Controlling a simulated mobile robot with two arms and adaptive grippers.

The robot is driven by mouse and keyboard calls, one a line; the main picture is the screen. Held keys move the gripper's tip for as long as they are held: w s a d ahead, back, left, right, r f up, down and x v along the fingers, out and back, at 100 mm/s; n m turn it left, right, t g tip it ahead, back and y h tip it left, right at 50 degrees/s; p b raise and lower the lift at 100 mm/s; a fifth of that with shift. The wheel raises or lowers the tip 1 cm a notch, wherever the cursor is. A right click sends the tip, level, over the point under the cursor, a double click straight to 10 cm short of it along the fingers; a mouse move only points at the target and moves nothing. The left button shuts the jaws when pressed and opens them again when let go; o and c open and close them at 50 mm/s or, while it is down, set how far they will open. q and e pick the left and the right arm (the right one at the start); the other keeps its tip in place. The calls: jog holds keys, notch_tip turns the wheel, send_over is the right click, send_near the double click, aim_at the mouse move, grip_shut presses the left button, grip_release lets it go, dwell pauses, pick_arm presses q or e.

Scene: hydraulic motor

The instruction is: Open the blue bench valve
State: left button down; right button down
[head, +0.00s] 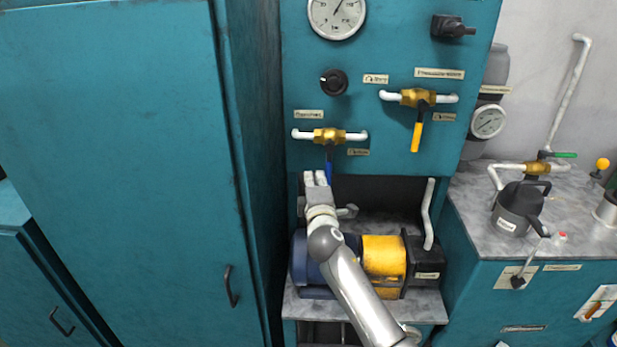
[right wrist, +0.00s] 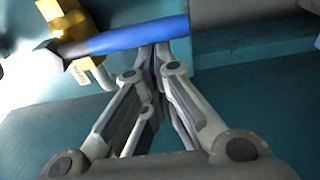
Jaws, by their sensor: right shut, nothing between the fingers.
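The blue bench valve has a brass body (head: 328,135) on a white pipe on the teal panel, left of the yellow-handled valve. Its blue handle (head: 328,168) hangs straight down. In the right wrist view the blue handle (right wrist: 135,36) runs across the top, with the brass body (right wrist: 75,35) at upper left. My right gripper (head: 318,180) is at the handle's lower end. In the right wrist view its fingers (right wrist: 153,55) are closed together with their tips at the handle's edge, not around it. My left gripper is out of view.
A yellow-handled valve (head: 416,135) hangs to the right on the same panel. A blue and yellow motor (head: 384,262) sits on the shelf below, partly behind my arm. A grey kettle (head: 518,207) stands on the right counter. A teal cabinet (head: 110,150) fills the left.

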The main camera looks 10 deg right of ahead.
dwell(0.3)
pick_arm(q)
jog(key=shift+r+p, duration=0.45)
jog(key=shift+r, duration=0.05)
pick_arm(e)
jog(key=shift+d+n, duration=0.25)
jog(key=shift+n, duration=0.15)
